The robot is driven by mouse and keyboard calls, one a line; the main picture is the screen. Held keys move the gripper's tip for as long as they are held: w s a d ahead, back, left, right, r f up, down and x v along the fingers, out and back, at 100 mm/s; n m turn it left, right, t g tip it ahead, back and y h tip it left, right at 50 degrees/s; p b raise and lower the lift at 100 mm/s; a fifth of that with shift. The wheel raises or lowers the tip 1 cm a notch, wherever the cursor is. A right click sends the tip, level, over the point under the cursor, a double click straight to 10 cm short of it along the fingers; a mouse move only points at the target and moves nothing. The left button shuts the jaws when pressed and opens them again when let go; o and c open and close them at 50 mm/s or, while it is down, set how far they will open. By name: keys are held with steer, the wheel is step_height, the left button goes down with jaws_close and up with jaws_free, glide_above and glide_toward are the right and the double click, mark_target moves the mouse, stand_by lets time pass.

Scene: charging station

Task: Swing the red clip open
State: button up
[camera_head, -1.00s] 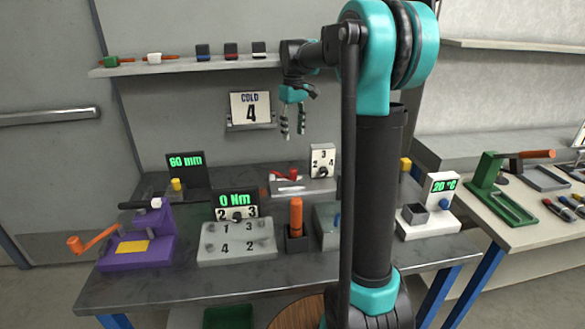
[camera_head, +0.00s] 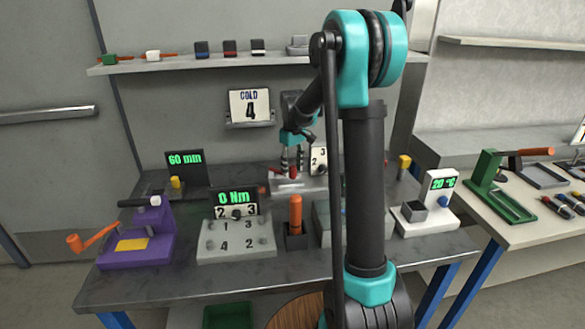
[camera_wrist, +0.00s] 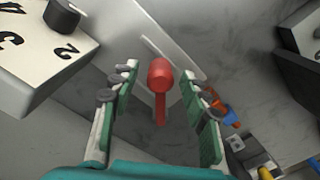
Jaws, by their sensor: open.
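The red clip (camera_wrist: 160,85) shows in the wrist view as a red lever with a rounded head, over a pale bar on a grey fixture. My gripper (camera_wrist: 160,95) is open, with one green finger on each side of the clip and a visible gap to both. In the head view my gripper (camera_head: 291,165) points down over the fixture (camera_head: 298,184), and its fingers partly hide the red clip (camera_head: 279,175). I cannot tell how close the fingertips are in height to the clip.
An orange-handled tool (camera_head: 296,212) stands in front.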

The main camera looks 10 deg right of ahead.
jaws_close()
stand_by(0.4)
steer(key=shift+s+a, duration=0.1)
steer(key=shift+s+a+m, duration=0.55)
steer(key=shift+a+m, duration=0.1)
steer(key=shift+m, duration=0.35)
steer(key=a+m, duration=0.1)
steer(key=s+a+m, duration=0.1)
steer(key=shift+m, duration=0.3)
steer(key=shift+s+a+m, duration=0.15)
steer(key=shift+a+m, duration=0.35)
steer(key=shift+m, duration=0.05)
steer(key=shift+s+a+m, duration=0.15)
steer(key=shift+a+m, duration=0.35)
steer(key=shift+m, duration=0.05)
steer(key=shift+s+a+m, duration=0.1)
steer(key=shift+a+m, duration=0.85)
steer(key=shift+m, duration=0.15)
jaws_free()
steer(key=shift+a, duration=0.1)
